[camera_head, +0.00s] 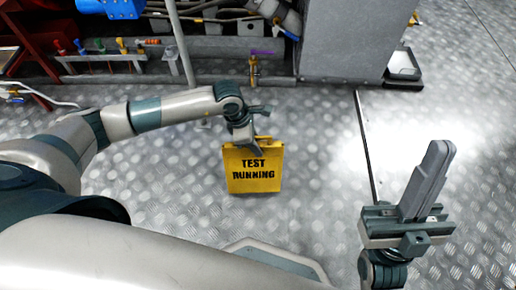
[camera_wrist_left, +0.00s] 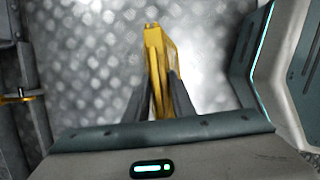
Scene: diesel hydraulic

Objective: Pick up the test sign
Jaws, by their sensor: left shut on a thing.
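The test sign (camera_head: 254,168) is a yellow folding board with black "TEST RUNNING" lettering. It stands upright near the middle of the head view, over the metal floor. My left gripper (camera_head: 256,147) is at its top edge, with the fingers closed around it. In the left wrist view the sign (camera_wrist_left: 157,50) shows edge-on between the two dark fingers of the left gripper (camera_wrist_left: 158,90). I cannot tell whether its lower edge touches the floor. My right gripper (camera_head: 428,182) is at the lower right, apart from the sign, with its fingers together and empty.
The diamond-plate floor (camera_head: 320,190) is clear around the sign. A grey cabinet (camera_head: 345,40) stands at the back. A pipe with a purple-handled valve (camera_head: 254,68) is behind the sign. A row of coloured valves (camera_head: 105,46) is at the back left.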

